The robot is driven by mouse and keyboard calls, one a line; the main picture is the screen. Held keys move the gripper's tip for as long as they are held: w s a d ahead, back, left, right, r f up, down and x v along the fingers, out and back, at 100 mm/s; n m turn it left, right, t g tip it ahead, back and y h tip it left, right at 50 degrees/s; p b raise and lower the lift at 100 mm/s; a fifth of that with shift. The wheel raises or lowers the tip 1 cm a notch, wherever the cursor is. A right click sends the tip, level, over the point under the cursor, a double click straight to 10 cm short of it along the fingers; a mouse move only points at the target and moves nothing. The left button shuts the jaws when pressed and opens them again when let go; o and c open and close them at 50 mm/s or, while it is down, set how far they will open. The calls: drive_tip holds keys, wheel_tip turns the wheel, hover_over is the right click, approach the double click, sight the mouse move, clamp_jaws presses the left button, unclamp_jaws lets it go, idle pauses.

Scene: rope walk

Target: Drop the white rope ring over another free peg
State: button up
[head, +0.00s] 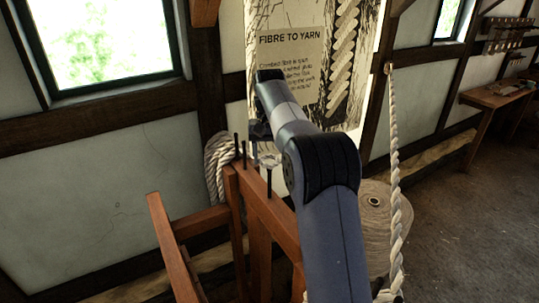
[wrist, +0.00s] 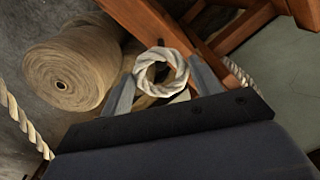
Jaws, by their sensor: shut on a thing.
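The white rope ring (wrist: 160,53) sits between the two fingers of my gripper (wrist: 160,73) in the wrist view; the gripper is shut on it. In the head view a small pale part of the ring (head: 269,158) shows beside my gripper (head: 262,143), above the wooden rail (head: 265,205). Dark thin upright pegs stand on this rail: two at its far end, one of them here (head: 236,146), and a nearer one (head: 269,184) just below the ring. No ring shows on these pegs. My arm hides the rail's right part.
A thick rope coil (head: 217,165) hangs at the rail's far left end. A large twine spool (head: 375,215) stands right of my arm; a taut rope (head: 394,150) runs upright beside it. A sign (head: 292,55) hangs behind my gripper. Open floor (head: 470,200) lies at right.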

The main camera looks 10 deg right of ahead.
drive_tip(key=shift+f, duration=0.1)
drive_tip(key=shift+f+b, duration=2.35)
drive_tip(key=shift+f, duration=2.55)
drive_tip(key=o, duration=1.1)
wheel_tip(320, 180, up, 11)
drive_tip(key=shift+w+f+p, duration=0.1)
drive_tip(key=shift+w+p, duration=0.05)
drive_tip(key=shift+p, duration=0.25)
wheel_tip(320, 180, down, 11)
drive_tip(key=shift+r+b, duration=0.1)
drive_tip(key=shift+b, duration=0.3)
drive_tip(key=shift+r, duration=0.55)
